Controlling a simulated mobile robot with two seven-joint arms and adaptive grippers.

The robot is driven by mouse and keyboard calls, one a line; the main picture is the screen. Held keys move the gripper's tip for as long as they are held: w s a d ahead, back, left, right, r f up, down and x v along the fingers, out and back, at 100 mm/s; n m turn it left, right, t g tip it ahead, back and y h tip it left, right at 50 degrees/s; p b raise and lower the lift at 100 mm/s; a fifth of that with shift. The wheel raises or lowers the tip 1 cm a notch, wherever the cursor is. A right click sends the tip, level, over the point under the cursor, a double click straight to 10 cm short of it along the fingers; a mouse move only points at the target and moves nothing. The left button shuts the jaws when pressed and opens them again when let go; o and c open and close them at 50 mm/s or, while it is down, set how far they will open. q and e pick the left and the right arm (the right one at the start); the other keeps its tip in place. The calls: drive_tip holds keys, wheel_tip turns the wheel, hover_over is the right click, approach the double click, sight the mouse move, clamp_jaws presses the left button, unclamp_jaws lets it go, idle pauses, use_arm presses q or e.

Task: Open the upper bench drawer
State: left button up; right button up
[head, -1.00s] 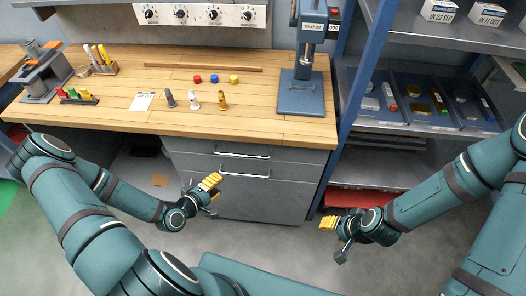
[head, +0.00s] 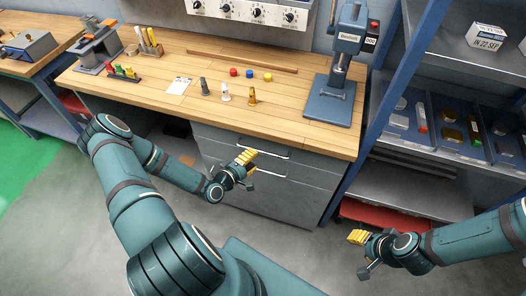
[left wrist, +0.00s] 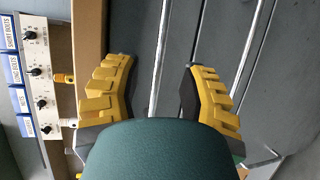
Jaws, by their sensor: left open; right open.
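The upper bench drawer (head: 225,135) is a grey front under the wooden bench top and looks closed. Its bar handle (head: 275,153) is silver. My left gripper (head: 246,157) is open and empty in front of the drawers, close to this handle. In the left wrist view, the upper handle (left wrist: 161,50) runs between the two yellow fingers of the left gripper (left wrist: 158,68), beyond the tips; I cannot tell whether they touch it. The lower drawer handle (left wrist: 250,60) lies to the right of the fingers. My right gripper (head: 357,238) is open and empty, low before the shelf unit.
The bench top (head: 180,55) bears a drill press (head: 335,95), several small pegs and coloured discs. A blue-framed shelf unit (head: 390,75) with bins stands right of the bench. A red box (head: 390,215) sits on its lower level. Grey floor is open in front.

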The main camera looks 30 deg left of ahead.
sight(263, 152)
use_arm(q)
drive_tip(key=x, duration=0.6)
clamp_jaws()
